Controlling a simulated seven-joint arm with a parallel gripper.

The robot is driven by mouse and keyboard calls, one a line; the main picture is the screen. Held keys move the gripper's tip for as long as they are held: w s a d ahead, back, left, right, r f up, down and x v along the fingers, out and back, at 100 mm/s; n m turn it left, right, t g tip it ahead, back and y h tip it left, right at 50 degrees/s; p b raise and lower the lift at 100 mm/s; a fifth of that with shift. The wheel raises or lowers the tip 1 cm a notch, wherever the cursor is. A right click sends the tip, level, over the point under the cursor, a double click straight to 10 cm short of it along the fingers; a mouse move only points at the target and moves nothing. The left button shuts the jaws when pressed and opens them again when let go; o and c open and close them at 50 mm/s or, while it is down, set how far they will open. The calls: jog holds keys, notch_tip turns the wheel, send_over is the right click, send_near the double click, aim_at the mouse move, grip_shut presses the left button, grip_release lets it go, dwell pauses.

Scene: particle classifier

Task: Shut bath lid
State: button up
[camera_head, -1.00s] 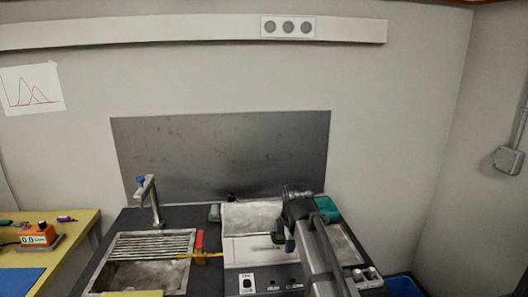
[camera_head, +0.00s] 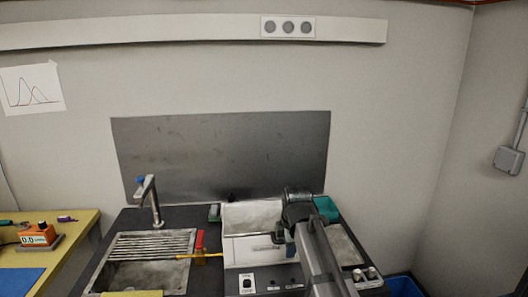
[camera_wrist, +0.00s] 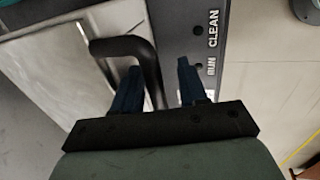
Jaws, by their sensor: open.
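The bath is the dark-framed unit at the centre of the bench. A light grey metal panel (camera_head: 252,215), which looks like its raised lid, leans at the back above a pale recess (camera_head: 248,249). My gripper (camera_head: 279,236) is low over the right part of this unit, and my arm hides part of it. In the wrist view my gripper (camera_wrist: 157,82) is open, with two blue fingers apart. A curved black handle (camera_wrist: 149,62) passes between the fingers, beside a metal plate (camera_wrist: 62,68). I cannot tell whether the fingers touch it, or whether this plate is the lid.
A control strip (camera_wrist: 205,45) marked RUN and CLEAN runs beside the handle. A sink (camera_head: 140,272) with a tap (camera_head: 150,200) is at left. A teal box (camera_head: 327,209) stands behind at right. A yellow table (camera_head: 70,240) is far left.

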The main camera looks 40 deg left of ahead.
jog(key=shift+r, duration=0.1)
jog(key=v, duration=0.7)
dwell(0.5)
jog(key=shift+w, duration=0.1)
dwell(0.4)
